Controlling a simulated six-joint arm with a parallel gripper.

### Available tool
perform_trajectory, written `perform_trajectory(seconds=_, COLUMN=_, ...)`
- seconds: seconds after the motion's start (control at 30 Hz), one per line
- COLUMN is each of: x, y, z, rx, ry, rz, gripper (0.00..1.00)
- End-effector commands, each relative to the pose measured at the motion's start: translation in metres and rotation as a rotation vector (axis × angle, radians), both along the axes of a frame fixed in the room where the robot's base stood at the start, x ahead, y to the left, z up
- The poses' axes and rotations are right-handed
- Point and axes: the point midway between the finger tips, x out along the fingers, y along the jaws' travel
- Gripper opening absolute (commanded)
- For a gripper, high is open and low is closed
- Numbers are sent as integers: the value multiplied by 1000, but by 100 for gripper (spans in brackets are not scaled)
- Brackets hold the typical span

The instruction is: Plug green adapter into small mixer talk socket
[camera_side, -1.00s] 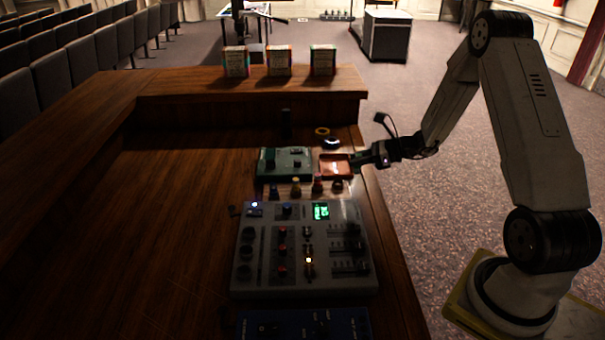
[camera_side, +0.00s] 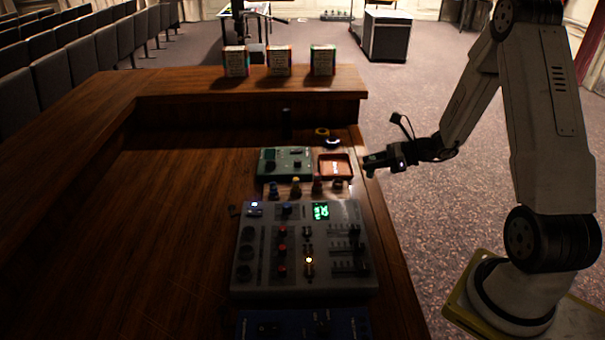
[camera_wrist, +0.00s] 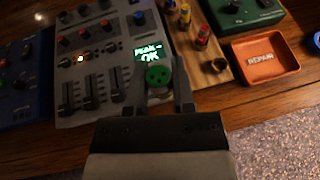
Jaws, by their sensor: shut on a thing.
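The green adapter (camera_wrist: 158,76) is a round green plug with dark holes in its face, seen in the wrist view. My gripper (camera_wrist: 158,88) is shut on it, one finger on each side. In the side view my gripper (camera_side: 371,165) is held just off the desk's right edge, right of the orange tray; the adapter is too dark to make out there. A large grey mixer (camera_side: 300,270) with a lit green screen stands on the desk. A green box (camera_side: 285,163) lies behind it and a blue unit (camera_side: 290,325) in front. I cannot make out the talk socket.
The orange tray (camera_wrist: 265,57), marked REPAIR, lies beside the green box. A wooden rack (camera_wrist: 203,62) with several coloured plugs stands between the green box and the grey mixer. Three small boxes (camera_side: 279,62) stand on the back ledge. The desk's left side is clear.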

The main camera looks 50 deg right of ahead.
Motion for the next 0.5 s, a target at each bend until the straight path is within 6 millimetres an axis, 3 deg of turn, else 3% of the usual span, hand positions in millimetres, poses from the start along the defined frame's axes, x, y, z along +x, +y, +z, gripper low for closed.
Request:
perform_trajectory(seconds=0.33, x=3, y=3, z=0, rx=0, ry=0, rz=11, gripper=0)
perform_trajectory(seconds=0.5, x=14, y=16, z=-2, rx=0, ry=-1, rz=54, gripper=0)
